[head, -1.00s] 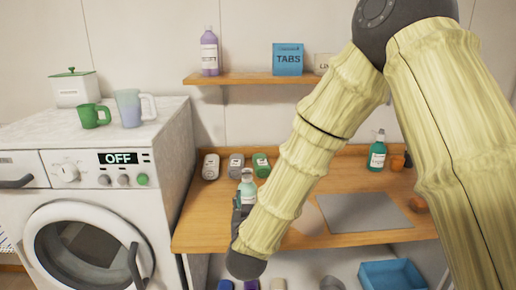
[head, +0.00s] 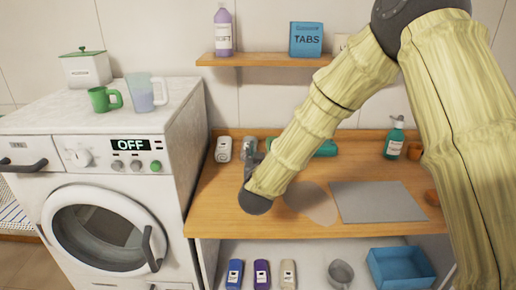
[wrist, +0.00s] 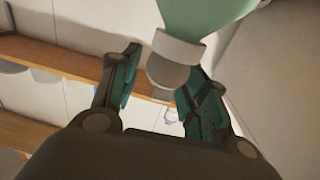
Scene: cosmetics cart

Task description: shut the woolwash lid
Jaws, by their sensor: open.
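A pale green bottle (wrist: 205,14) with a white collar (wrist: 178,50) is close at the top of the wrist view; no name on it can be read. Its grey rounded lid (wrist: 168,74) shows at the collar, between my fingers; I cannot tell how far it stands open. My gripper (wrist: 155,88) is open, and contact with the lid is unclear. In the head view, my gripper (head: 251,152) is low over the wooden counter, partly hidden by my arm. A teal shape (head: 327,148), perhaps this bottle on its side, shows past my arm, which hides the rest.
Pale bottles (head: 223,149) stand near the wall at the counter's left. A teal pump bottle (head: 395,138) and grey mat (head: 377,201) are to the right. The wall shelf (head: 265,60) is above and the washing machine (head: 108,215) is left. Bare counter (head: 225,205) lies in front.

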